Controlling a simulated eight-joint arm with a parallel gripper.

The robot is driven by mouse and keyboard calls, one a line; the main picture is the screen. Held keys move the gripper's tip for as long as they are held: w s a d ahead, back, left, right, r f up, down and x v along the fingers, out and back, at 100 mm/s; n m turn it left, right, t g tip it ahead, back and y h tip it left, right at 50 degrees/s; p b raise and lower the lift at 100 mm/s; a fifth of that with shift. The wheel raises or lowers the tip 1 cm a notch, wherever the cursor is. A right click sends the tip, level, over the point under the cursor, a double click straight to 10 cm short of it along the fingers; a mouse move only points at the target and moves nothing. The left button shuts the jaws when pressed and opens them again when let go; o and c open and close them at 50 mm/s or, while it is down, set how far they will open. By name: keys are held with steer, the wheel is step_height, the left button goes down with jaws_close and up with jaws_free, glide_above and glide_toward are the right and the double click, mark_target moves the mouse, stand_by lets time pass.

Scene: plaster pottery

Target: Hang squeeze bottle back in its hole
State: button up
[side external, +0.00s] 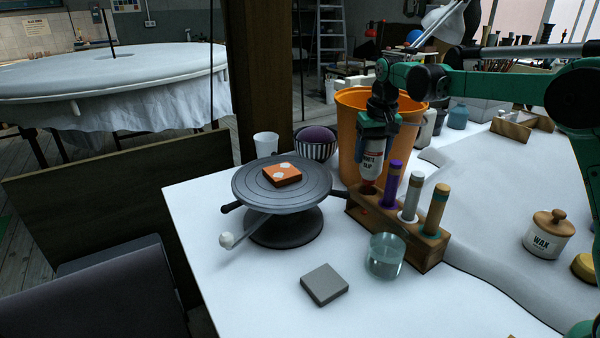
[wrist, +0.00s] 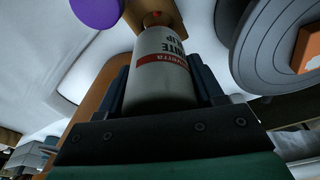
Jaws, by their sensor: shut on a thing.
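The squeeze bottle (side external: 371,160), white with a red band and lettering ending in "SLIP", is held upright, tip down, by my gripper (side external: 376,138). In the wrist view the bottle (wrist: 160,75) sits between the two dark fingers of my gripper (wrist: 165,92). The wooden rack (side external: 416,248) stands on the table, and the bottle is over its far left end. The bottle's tip is at or just above the hole there; I cannot tell how far in it is. In the wrist view the tip points toward the rack (wrist: 152,14).
Purple (side external: 393,184), white (side external: 411,196) and tan (side external: 435,208) tools stand in the rack beside the bottle. An orange bucket (side external: 350,108) is close behind. A banding wheel (side external: 283,196) with an orange tile (side external: 282,175) stands left. A glass of water (side external: 385,256) is in front.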

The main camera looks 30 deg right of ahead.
mark_target(370, 168)
steer(key=shift+f, duration=1.2)
steer(key=shift+f, duration=0.8)
steer(key=o, duration=0.8)
steer(key=r, duration=0.3)
steer(key=s+r, duration=0.1)
steer(key=r, duration=0.1)
steer(key=shift+a+r, duration=0.2)
steer(key=s+a+n+t, duration=0.1)
steer(key=s+a+t, duration=0.1)
steer(key=s, duration=0.3)
steer(key=s+a+n+t, duration=0.1)
steer(key=s+a, duration=0.4)
steer(key=s, duration=0.1)
steer(key=s+a+f+n+t, duration=0.1)
steer(key=s+a+n+t, duration=0.1)
steer(key=s, duration=0.3)
steer(key=shift+s+a+f+t+y, duration=0.15)
steer(key=shift+a+t+y, duration=0.15)
steer(key=shift+a, duration=0.45)
